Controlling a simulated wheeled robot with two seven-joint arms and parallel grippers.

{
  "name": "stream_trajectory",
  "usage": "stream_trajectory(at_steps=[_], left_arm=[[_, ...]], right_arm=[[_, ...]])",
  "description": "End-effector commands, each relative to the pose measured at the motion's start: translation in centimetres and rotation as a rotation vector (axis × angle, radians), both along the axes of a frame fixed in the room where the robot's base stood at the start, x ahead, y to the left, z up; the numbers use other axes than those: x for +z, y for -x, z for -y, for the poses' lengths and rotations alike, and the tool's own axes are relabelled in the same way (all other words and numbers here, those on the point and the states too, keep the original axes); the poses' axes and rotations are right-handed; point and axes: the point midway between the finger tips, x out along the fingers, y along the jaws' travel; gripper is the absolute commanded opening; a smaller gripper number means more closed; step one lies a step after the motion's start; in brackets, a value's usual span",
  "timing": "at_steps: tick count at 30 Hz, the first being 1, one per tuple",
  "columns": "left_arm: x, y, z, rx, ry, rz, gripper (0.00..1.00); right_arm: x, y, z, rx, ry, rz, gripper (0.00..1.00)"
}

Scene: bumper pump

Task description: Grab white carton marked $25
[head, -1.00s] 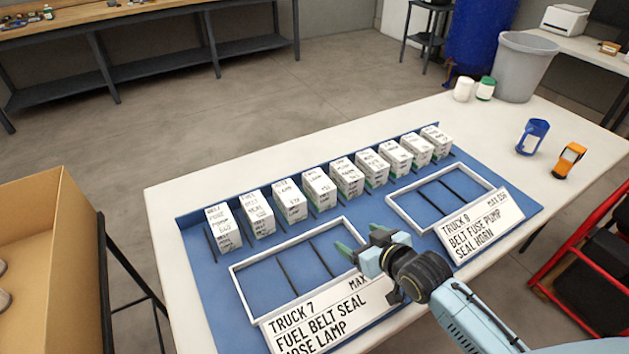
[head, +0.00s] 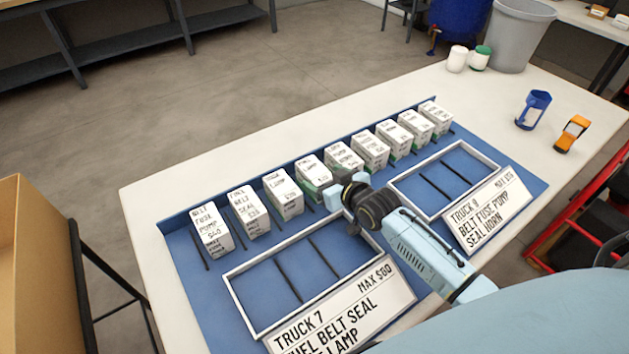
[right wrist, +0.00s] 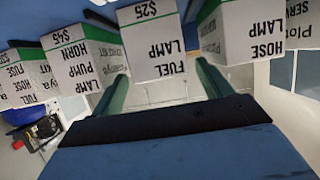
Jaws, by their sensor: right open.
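The white carton marked $25, labelled FUEL LAMP, (right wrist: 155,40) appears upside down in the right wrist view, with a green stripe. In the head view it is the carton (head: 312,172) in the middle of the row on the blue mat. My right gripper (head: 326,186) is open at its near side. In the right wrist view the two green fingers (right wrist: 162,72) lie to either side of the carton's lower part. I cannot tell whether they touch it. My left gripper is not in view.
The HOSE LAMP carton (head: 283,194) and the LAMP PUMP HORN carton (head: 344,160) stand close on either side. White-framed trays for truck 7 (head: 228,290) and another truck (head: 398,192) lie in front, both empty. A blue scanner-like item (head: 533,110) stands far right.

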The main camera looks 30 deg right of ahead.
Motion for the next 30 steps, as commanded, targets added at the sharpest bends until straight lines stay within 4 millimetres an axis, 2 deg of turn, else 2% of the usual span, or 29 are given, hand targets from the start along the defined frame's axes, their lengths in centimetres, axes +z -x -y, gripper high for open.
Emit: stream_trajectory(at_steps=[3, 6, 12, 21, 30], left_arm=[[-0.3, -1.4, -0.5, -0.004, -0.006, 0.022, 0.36], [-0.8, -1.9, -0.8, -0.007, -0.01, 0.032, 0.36], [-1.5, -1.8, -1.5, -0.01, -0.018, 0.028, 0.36], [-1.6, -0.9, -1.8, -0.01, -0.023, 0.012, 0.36], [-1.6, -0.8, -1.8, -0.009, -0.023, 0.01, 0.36]], right_arm=[[-0.6, -0.9, -0.2, 0.0, -0.001, 0.001, 0.78], [-1.4, -2.2, -0.5, 0.001, -0.002, 0.002, 0.78], [-2.4, -4.2, -0.8, 0.001, -0.001, 0.0, 0.78], [-2.4, -4.6, -0.9, 0.001, 0.0, 0.0, 0.77], [-2.4, -4.5, -0.8, 0.001, 0.0, 0.0, 0.38]])
